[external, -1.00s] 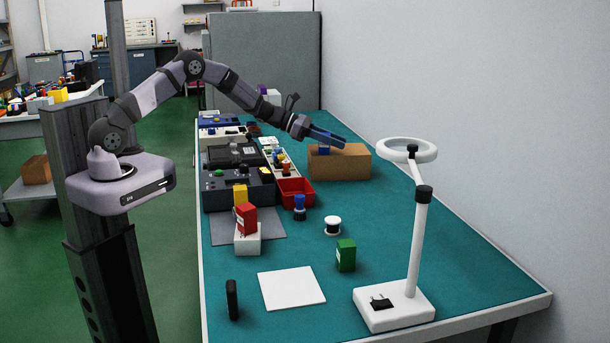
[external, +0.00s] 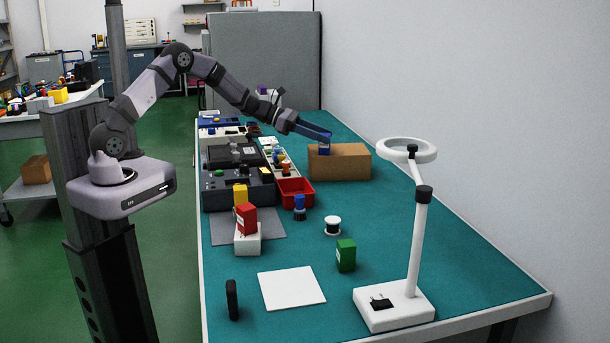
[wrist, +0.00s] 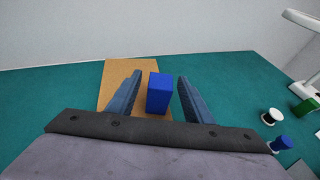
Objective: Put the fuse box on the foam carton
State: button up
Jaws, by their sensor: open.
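A small blue box (external: 324,150) stands on a brown carton (external: 345,163) at the far side of the bench. The blue box also shows in the wrist view (wrist: 159,94), upright near the middle of the carton (wrist: 117,75). My gripper (external: 327,138) is open at the blue box. In the wrist view, its two fingers (wrist: 160,77) lie either side of the box, with visible gaps on both sides. A red box (external: 246,218) rests on a white block (external: 247,239). A green box (external: 345,255) stands on the bench. I cannot read which box is the fuse box.
A red tray (external: 295,192), a blue-topped knob (external: 299,207) and a white spool (external: 333,225) stand mid-bench. A magnifier lamp (external: 418,230) rises at front right. A white sheet (external: 291,289) lies in front. The bench right of the spool is clear.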

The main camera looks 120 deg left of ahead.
jog(key=b+v, duration=0.1)
jog(key=v, duration=0.6)
jog(key=shift+d, duration=0.1)
